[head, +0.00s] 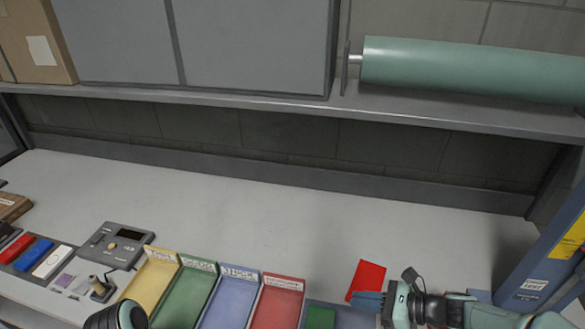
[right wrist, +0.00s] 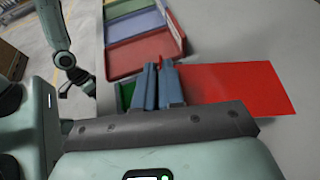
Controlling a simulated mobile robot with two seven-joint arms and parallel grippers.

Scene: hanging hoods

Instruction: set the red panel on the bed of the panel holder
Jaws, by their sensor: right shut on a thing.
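The red panel (head: 367,278) is a flat bright-red sheet over the right part of the bench. My right gripper (head: 368,299), with blue fingers, is shut on its near edge. In the right wrist view the panel (right wrist: 235,88) sticks out to the right of the blue fingers (right wrist: 158,85). A grey piece with a green patch (head: 321,318) lies at the bottom edge of the head view, just left of the gripper. It may be the panel holder; most of it is cut off. Part of my left arm shows at bottom left, but its fingers are not visible.
Yellow, green, blue and red labelled trays (head: 277,304) stand in a row left of the gripper. A grey control box (head: 115,245) is farther left. A blue upright (head: 545,262) stands at right. A shelf (head: 240,104) overhangs the back. The bench middle is clear.

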